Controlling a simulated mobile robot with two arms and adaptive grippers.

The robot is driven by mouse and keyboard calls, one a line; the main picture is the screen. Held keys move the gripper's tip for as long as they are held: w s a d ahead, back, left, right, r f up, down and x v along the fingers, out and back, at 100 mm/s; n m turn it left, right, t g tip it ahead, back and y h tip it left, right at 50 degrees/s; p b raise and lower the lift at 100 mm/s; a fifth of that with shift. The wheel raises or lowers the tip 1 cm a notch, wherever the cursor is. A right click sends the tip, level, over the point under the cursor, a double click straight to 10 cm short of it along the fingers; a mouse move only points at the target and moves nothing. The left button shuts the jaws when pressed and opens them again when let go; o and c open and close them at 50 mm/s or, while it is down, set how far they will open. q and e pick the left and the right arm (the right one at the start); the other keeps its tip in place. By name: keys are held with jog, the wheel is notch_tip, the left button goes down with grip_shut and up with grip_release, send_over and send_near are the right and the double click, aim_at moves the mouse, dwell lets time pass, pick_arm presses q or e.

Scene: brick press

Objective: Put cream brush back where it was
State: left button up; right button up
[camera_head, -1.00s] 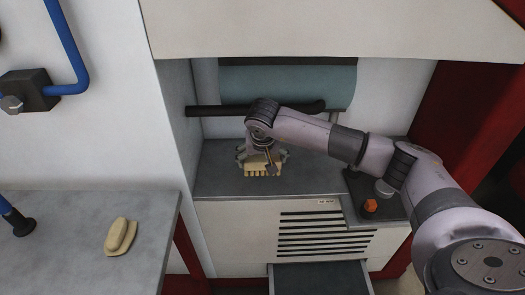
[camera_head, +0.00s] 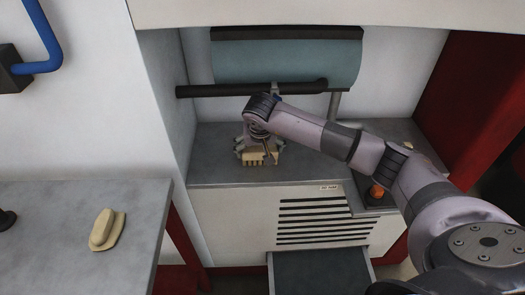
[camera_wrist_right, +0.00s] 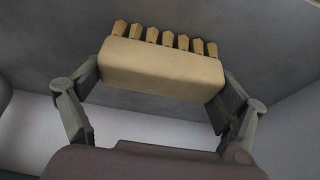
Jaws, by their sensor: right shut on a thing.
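The cream brush (camera_head: 263,159) is a pale block with a row of several tan bristle tufts. My right gripper (camera_head: 258,151) is shut on it over the left part of the grey bench top. In the right wrist view the brush (camera_wrist_right: 160,70) spans between the two fingers of the gripper (camera_wrist_right: 158,85), its tufts pointing away from the palm. I cannot tell whether the brush touches the bench. My left gripper is not in view.
A cream oval piece with a raised grip (camera_head: 107,230) lies on the left grey table (camera_head: 60,255). The bench (camera_head: 215,165) sits in a recess under a dark bar (camera_head: 250,88) and a teal cylinder (camera_head: 290,60). An orange knob (camera_head: 377,191) is near my right arm.

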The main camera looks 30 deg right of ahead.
jog(key=shift+w+d+f, duration=0.1)
jog(key=shift+w+d, duration=0.05)
jog(key=shift+w, duration=0.15)
jog(key=shift+s, duration=0.2)
jog(key=o, duration=0.7)
jog(key=shift+o, duration=0.7)
jog(key=shift+f, duration=0.1)
jog(key=shift+r, duration=0.55)
jog(key=v, duration=1.1)
jog(key=shift+r, duration=0.2)
jog(key=shift+s, duration=0.1)
